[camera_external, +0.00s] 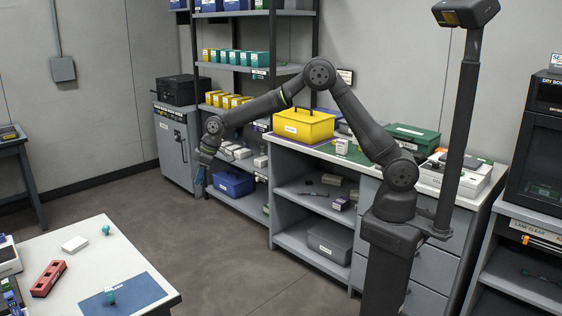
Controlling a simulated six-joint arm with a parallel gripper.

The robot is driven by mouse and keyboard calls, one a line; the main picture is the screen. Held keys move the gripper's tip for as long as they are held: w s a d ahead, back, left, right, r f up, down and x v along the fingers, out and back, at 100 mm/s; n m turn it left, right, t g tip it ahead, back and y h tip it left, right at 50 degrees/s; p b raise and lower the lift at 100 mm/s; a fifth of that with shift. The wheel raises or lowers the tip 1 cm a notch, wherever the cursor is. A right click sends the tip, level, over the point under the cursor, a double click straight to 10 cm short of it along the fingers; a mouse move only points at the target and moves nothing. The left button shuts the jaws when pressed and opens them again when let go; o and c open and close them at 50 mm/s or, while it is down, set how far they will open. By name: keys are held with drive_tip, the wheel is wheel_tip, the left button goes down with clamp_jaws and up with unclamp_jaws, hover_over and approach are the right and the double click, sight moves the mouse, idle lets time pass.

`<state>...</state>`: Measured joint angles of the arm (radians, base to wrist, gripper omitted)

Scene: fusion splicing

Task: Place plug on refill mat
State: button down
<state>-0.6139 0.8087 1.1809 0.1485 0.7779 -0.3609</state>
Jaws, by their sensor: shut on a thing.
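A blue mat (132,292) lies on the white table at the lower left; I cannot tell for sure that it is the refill mat. A small teal plug-like piece (111,295) stands on this mat. A similar teal piece (106,230) stands on the bare table top farther back. My gripper (200,186) hangs pointing down at the end of my outstretched arm, well apart from both teal pieces in the picture.
The white table (120,262) also bears a red block (48,278) and a white box (75,244). A blue bin (233,183) and a shelf bench (310,212) with a yellow case (303,124) are near my gripper in the picture. Open floor lies between table and bench.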

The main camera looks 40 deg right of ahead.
drive_tip(key=s+a+f+n+g, duration=0.1)
drive_tip(key=s+a+n, duration=0.1)
drive_tip(key=s+a, duration=0.3)
drive_tip(key=s+a+n, duration=0.2)
drive_tip(key=s+a, duration=0.1)
drive_tip(key=a, duration=0.5)
drive_tip(key=n+g+y, duration=0.1)
drive_tip(key=n+g, duration=0.1)
drive_tip(key=n, duration=0.2)
approach(154, 295)
drive_tip(key=shift+w+a+f, duration=0.2)
drive_tip(key=shift+a+f, duration=0.25)
drive_tip(key=shift+a, duration=0.3)
drive_tip(key=shift+s+a+f, duration=0.2)
drive_tip(key=shift+a+f, duration=0.1)
drive_tip(key=shift+a, duration=0.05)
drive_tip(key=shift+f, duration=1.9)
drive_tip(key=shift+f, duration=0.2)
drive_tip(key=c, duration=1.3)
unclamp_jaws()
